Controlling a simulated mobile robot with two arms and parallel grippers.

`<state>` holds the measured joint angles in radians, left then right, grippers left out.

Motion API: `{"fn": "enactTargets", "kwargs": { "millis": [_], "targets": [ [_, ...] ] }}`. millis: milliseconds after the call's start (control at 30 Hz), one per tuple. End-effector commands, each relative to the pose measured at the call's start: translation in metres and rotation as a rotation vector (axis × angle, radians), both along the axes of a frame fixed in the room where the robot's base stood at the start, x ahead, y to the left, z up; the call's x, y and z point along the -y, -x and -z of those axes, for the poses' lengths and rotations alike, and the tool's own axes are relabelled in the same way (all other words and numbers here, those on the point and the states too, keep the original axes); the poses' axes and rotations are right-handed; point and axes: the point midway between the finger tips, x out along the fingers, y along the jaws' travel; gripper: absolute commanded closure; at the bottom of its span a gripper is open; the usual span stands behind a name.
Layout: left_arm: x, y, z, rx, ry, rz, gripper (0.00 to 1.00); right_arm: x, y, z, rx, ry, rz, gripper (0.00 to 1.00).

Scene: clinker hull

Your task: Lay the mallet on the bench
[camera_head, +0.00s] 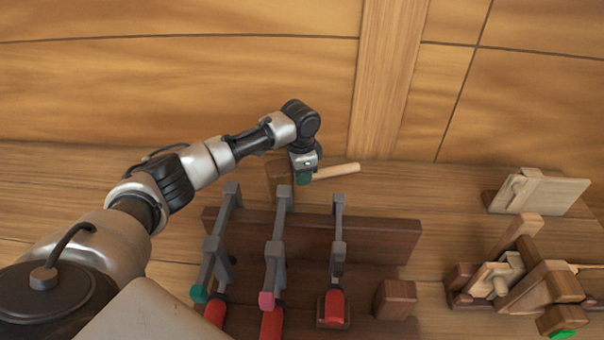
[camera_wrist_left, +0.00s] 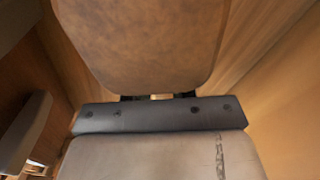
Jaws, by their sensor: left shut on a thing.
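The mallet has a brown block head (camera_head: 278,182) and a pale round handle (camera_head: 337,172) pointing right, seen in the head view. My left gripper (camera_head: 304,179) comes down from above and is shut on the mallet between head and handle end, hiding part of the handle. The mallet is low over the wooden bench (camera_head: 80,172), near its back; I cannot tell whether it touches. In the left wrist view a large brown rounded surface (camera_wrist_left: 140,45) fills the upper middle; I cannot tell what it is. My right gripper is not in view.
Several clamps (camera_head: 275,250) with red handles stand on a dark plank (camera_head: 375,240) in front of the mallet. A small brown block (camera_head: 395,299) and wooden tools (camera_head: 510,280) lie to the right. The plank wall (camera_head: 180,90) rises behind. The bench right of the handle is bare.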

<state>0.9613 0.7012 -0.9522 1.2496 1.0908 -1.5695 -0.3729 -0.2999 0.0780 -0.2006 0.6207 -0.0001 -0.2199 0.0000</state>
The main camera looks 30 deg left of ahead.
Motion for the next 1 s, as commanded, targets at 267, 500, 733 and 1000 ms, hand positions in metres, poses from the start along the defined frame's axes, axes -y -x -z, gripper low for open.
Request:
{"fn": "enactTargets", "kwargs": {
  "millis": [267, 500, 733, 1000],
  "targets": [
    [0.0, 0.0, 0.003, 0.001, 0.0, 0.0, 1.0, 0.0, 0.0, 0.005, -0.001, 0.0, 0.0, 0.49],
    [0.0, 0.0, 0.003, 0.001, 0.0, 0.0, 0.56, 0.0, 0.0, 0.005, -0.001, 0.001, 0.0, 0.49],
    [0.0, 0.0, 0.004, 0.001, -0.001, 0.0, 0.46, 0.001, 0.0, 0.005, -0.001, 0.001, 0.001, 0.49],
    [-0.001, -0.001, -0.011, 0.004, 0.001, 0.0, 0.46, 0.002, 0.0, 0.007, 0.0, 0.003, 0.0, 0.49]
  ]
}}
